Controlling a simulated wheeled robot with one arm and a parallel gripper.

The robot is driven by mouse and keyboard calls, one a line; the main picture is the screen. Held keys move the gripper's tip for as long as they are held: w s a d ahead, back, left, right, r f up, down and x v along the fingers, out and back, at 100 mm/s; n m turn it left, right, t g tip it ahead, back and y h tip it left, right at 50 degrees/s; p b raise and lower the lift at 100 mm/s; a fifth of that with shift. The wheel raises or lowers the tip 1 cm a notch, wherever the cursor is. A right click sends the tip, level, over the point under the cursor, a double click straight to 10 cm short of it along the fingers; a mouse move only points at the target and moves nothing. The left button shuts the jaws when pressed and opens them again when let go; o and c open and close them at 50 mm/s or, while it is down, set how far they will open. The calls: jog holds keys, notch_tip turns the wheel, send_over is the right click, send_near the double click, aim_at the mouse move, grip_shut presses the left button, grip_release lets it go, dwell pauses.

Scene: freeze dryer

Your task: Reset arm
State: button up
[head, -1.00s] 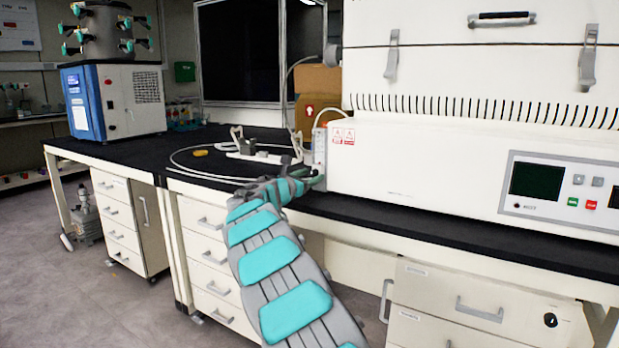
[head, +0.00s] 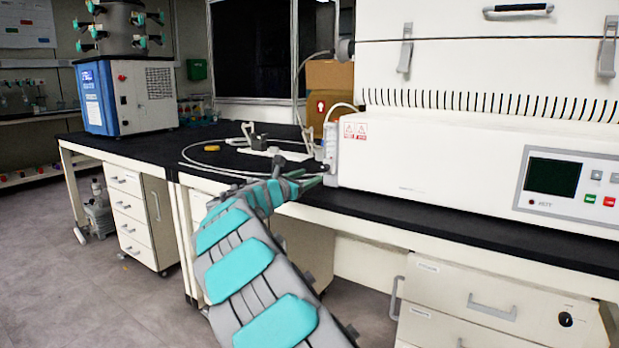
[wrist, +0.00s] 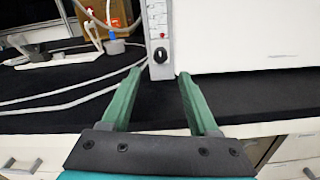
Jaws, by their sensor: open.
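My arm (head: 245,270), grey with teal pads, reaches from the bottom of the head view up to the bench edge. My gripper (wrist: 162,85) shows in the wrist view with its two green fingers spread apart and nothing between them. Beyond the fingertips stands a narrow white upright unit (wrist: 158,35) with a scale and a black knob; I cannot tell the exact gap. In the head view my gripper (head: 312,181) is small and partly hidden by my wrist, at the front edge of the black benchtop.
A large white machine (head: 430,160) with a control panel fills the bench on the right. The blue and white freeze dryer (head: 125,97) stands at the far left. A looped tube (head: 190,165), a yellow item (head: 212,149) and cardboard boxes (head: 328,75) are on the bench. Floor (head: 110,310) is clear at left.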

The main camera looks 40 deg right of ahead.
dwell(0.3)
jog(key=s+a+f+m+g+y, duration=0.2)
jog(key=s+m, duration=0.2)
jog(key=s, duration=0.5)
jog(key=s+a+f+m+g+y, duration=0.1)
jog(key=s+a+f+m+g, duration=0.15)
jog(key=s+m, duration=0.4)
jog(key=s+a+f+m+g+y, duration=0.2)
jog(key=s, duration=0.8)
jog(key=s+a+f+m+g+y, duration=0.1)
jog(key=s+a+f+m+y, duration=0.3)
jog(key=s+a+f, duration=0.4)
jog(key=s+a+f+m+g+y, duration=0.1)
jog(key=s+a+f+m+y, duration=0.3)
jog(key=s+a, duration=1.5)
jog(key=a+f+y, duration=0.3)
jog(key=f, duration=0.2)
jog(key=shift+a+y, duration=0.3)
jog(key=shift+a, duration=0.05)
jog(key=shift+c, duration=0.2)
